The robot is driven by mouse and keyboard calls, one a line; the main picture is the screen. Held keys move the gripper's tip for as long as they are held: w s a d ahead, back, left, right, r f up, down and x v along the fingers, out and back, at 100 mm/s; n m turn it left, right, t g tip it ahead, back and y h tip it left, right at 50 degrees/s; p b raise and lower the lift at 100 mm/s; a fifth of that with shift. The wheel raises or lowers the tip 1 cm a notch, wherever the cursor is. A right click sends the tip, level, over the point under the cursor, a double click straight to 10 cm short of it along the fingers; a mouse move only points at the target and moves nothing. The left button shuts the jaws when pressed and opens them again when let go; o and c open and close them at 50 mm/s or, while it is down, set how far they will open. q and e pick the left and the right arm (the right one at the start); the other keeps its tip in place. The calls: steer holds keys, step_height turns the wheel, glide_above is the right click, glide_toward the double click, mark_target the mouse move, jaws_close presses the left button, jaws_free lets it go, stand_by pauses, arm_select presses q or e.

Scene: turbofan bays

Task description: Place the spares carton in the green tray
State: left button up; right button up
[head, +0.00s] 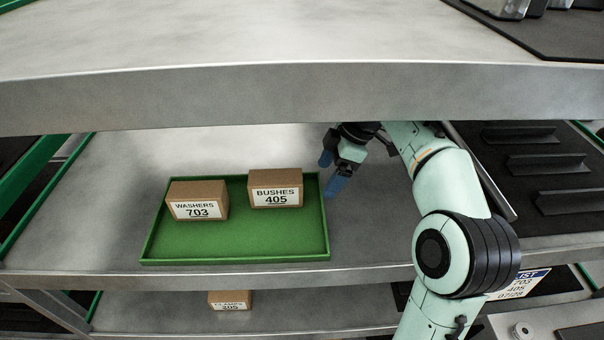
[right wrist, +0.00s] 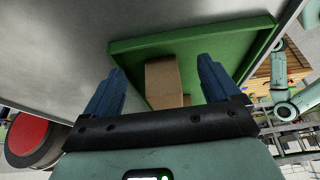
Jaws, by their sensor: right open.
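The green tray (head: 240,238) lies on the middle shelf in the head view. Two brown cartons stand in it: one labelled WASHERS 703 (head: 197,200) at its left, one labelled BUSHES 405 (head: 275,188) at its back right. A third carton, labelled CLAMPS 305 (head: 229,300), is partly visible on the shelf below. My right gripper (head: 331,172) is open and empty just right of the tray, near the BUSHES carton. In the right wrist view, a brown carton (right wrist: 164,80) and the tray's wall (right wrist: 190,40) show beyond the open fingers. My left gripper is not in view.
A thick grey shelf (head: 300,90) hangs over the tray shelf and hides part of its back. A dark rack with several raised bars (head: 540,165) is at the right. A list card (head: 520,284) shows below it, partly hidden. The shelf left of the tray is clear.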

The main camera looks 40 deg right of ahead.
steer(key=shift+s+d, duration=0.6)
steer(key=shift+d, duration=0.3)
